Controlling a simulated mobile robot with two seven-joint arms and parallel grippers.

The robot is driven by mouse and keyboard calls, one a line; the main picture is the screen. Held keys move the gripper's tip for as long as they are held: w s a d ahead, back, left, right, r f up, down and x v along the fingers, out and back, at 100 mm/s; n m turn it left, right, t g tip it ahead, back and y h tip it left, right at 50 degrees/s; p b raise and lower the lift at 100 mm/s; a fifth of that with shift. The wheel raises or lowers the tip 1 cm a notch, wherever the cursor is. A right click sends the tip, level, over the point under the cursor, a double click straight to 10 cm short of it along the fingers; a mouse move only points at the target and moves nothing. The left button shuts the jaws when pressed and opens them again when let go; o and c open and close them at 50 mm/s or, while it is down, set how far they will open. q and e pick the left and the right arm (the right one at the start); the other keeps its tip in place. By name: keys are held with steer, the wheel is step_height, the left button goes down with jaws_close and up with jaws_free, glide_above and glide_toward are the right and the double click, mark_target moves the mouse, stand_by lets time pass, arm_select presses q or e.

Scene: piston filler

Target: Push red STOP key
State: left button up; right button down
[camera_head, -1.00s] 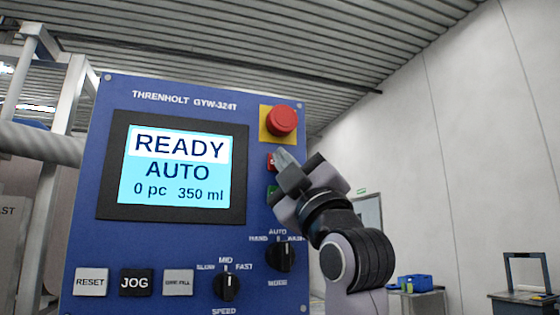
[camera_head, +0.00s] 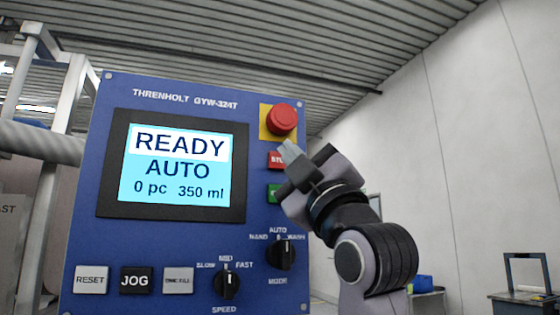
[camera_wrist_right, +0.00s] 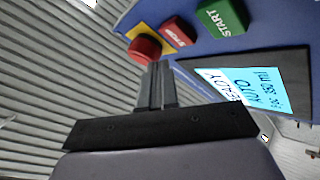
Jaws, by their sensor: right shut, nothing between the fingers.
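The red STOP key (camera_head: 275,160) sits on the right side of the blue control panel, below the red mushroom button and above the green START key (camera_head: 273,192). My right gripper (camera_head: 286,150) is shut and empty. Its fingertips cover the right part of the STOP key in the head view. In the right wrist view the STOP key (camera_wrist_right: 178,31) shows whole, and the fingertips (camera_wrist_right: 160,66) appear apart from it. My left gripper is not in view.
A red mushroom button (camera_head: 283,119) on a yellow plate is just above the STOP key. The lit screen (camera_head: 175,172) reads READY, AUTO, 0 pc, 350 ml. A mode knob (camera_head: 281,254), a speed knob (camera_head: 227,285) and RESET (camera_head: 90,280) and JOG (camera_head: 136,280) keys are lower.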

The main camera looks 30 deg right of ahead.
steer(key=s, duration=0.3)
steer(key=shift+s+a, duration=0.25)
steer(key=shift+a, duration=0.15)
stand_by(0.6)
